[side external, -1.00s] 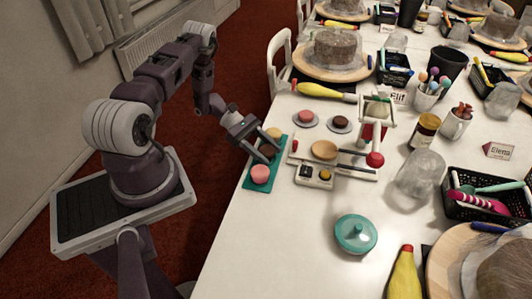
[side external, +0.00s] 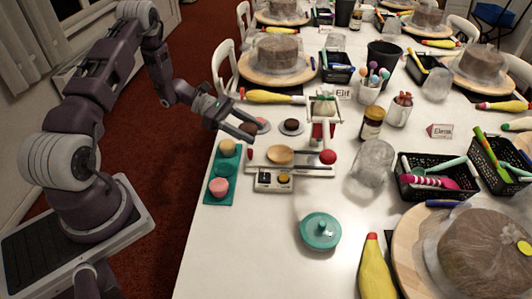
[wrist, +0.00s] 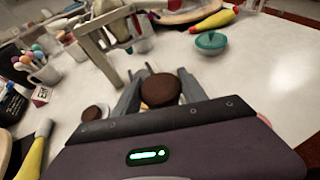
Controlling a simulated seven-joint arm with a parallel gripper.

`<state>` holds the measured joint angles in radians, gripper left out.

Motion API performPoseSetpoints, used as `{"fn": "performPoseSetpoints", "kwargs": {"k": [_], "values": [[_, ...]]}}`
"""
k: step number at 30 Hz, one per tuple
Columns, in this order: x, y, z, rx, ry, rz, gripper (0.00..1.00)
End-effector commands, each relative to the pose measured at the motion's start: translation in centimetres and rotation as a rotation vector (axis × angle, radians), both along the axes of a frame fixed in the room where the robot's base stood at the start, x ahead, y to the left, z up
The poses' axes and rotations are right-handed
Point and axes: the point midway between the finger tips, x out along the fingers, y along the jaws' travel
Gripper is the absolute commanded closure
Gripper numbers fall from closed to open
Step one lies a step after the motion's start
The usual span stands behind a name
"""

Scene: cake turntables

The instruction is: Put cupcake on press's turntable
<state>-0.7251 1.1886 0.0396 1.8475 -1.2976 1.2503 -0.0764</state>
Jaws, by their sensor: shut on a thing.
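My gripper (side external: 243,127) is shut on a chocolate-brown cupcake (side external: 249,128), held above the table near the saucers. In the wrist view the cupcake (wrist: 160,88) sits between the two grey fingers (wrist: 158,95). The press (side external: 322,125) is a pale frame with a red ball handle, right of my gripper. Its round, tan wooden turntable (side external: 280,155) is bare, in front and to the right of my gripper. In the wrist view the press frame (wrist: 93,48) rises beyond the fingers; I cannot make out the turntable there.
A teal tray (side external: 210,201) holds a yellow cupcake (side external: 228,147) and a pink one (side external: 219,187). A button box (side external: 273,180) stands in front. The front-left table is clear.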

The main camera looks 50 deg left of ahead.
Motion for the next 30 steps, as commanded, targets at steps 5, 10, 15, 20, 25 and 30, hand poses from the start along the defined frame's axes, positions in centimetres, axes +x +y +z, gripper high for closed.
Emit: {"fn": "performPoseSetpoints", "kwargs": {"k": [5, 10, 15, 20, 25, 30], "values": [[6.0, -3.9, 1.5, -0.036, -0.013, 0.065, 0.91], [8.1, -5.4, 0.6, -0.059, -0.007, 0.098, 0.91], [8.2, -5.3, -3.0, -0.059, -0.008, 0.101, 0.91], [8.1, -5.4, -6.2, -0.059, -0.009, 0.100, 0.91], [8.2, -5.3, -8.0, -0.057, -0.012, 0.100, 0.91], [8.2, -5.3, -7.9, -0.057, -0.012, 0.100, 0.91]]}}
